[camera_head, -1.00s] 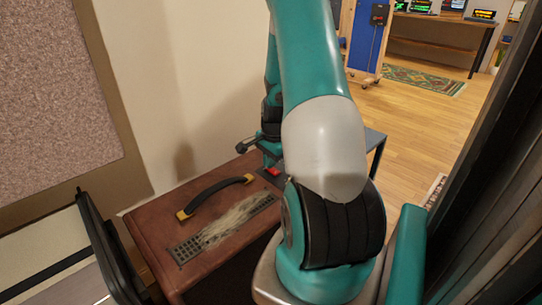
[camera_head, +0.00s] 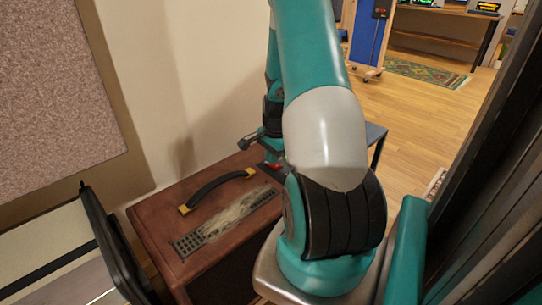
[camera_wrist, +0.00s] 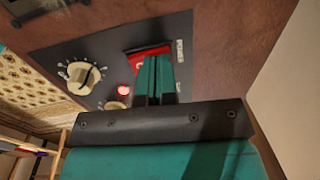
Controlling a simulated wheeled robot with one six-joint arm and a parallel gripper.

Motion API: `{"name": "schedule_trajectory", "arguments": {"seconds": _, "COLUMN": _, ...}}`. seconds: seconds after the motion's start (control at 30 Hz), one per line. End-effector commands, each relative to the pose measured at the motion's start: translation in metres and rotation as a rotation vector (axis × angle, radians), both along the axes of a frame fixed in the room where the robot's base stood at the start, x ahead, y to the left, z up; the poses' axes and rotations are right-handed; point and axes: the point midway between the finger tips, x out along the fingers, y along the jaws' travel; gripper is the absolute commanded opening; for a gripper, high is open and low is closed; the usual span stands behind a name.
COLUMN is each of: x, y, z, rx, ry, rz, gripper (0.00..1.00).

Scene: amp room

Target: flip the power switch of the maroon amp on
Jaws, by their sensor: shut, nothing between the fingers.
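The maroon amp (camera_head: 160,215) is a reddish-brown box with a black handle and a grille on top. Its red power switch (camera_wrist: 149,52) sits in a dark control panel; it also shows in the head view (camera_head: 272,166). My gripper (camera_wrist: 161,59) is shut and empty, its teal fingertips over the switch and hiding part of it. I cannot tell whether they touch it. In the head view my gripper (camera_head: 272,151) is at the amp's far end, partly hidden by my arm.
A cream knob (camera_wrist: 82,77) and a second one (camera_wrist: 115,105) sit beside the switch on the panel. A wall stands behind the amp. A black-edged case (camera_head: 105,245) is at the left. Open wooden floor (camera_head: 420,120) lies to the right.

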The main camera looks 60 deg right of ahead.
Motion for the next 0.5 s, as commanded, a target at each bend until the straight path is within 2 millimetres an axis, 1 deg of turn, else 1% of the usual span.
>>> {"name": "schedule_trajectory", "arguments": {"seconds": 0.03, "x": -0.0024, "y": 0.0006, "z": 0.0028, "rx": 0.000, "ry": 0.000, "rz": 0.000, "gripper": 0.00}}
{"name": "schedule_trajectory", "arguments": {"seconds": 0.2, "x": -0.0076, "y": 0.0028, "z": 0.0041, "rx": 0.001, "ry": 0.001, "rz": 0.000, "gripper": 0.00}}
{"name": "schedule_trajectory", "arguments": {"seconds": 0.5, "x": -0.0077, "y": 0.0026, "z": 0.0043, "rx": 0.000, "ry": 0.000, "rz": 0.000, "gripper": 0.00}}
